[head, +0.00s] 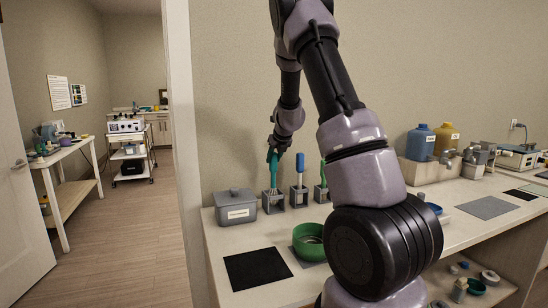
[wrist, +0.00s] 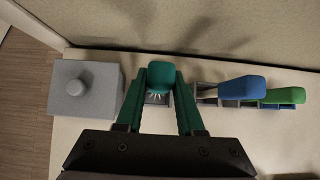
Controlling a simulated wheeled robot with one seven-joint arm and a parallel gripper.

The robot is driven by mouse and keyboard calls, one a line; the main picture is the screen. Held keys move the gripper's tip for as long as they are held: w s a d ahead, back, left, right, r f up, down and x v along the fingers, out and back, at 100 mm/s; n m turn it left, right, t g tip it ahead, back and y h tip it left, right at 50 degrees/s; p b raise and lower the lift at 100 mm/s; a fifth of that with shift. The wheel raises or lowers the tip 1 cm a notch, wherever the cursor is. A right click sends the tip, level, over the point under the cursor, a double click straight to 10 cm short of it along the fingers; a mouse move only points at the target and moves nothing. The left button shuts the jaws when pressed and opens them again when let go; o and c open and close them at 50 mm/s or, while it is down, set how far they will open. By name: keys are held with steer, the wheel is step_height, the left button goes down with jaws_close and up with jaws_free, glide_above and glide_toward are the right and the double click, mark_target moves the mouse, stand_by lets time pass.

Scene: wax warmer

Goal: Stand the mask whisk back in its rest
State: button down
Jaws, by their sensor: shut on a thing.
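My gripper (head: 273,156) is shut on the teal handle of the mask whisk (head: 272,178), which is roughly upright at the left end of a row of grey rests. In the wrist view the handle top (wrist: 160,75) sits between the fingertips. The whisk's pale wires (wrist: 156,99) show below it, over or inside the leftmost grey rest (head: 273,204). The whisk's lower end looks to be within that rest, but how deep it sits and whether it touches the bottom cannot be told.
A grey lidded box (head: 235,208) stands close on the left. A blue-handled tool (head: 299,166) and a green-handled tool (head: 322,174) stand in rests on the right. A green bowl (head: 308,241) and black mat (head: 257,269) lie in front. The wall is close behind.

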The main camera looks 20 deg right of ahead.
steer(key=shift+f, duration=0.75)
steer(key=shift+c, duration=2.2)
jaws_free()
steer(key=shift+s+r, duration=0.1)
steer(key=v, duration=0.7)
steer(key=shift+s+r, duration=0.25)
steer(key=shift+r, duration=0.1)
steer(key=v, duration=1)
steer(key=shift+s+r, duration=0.2)
steer(key=shift+s, duration=0.05)
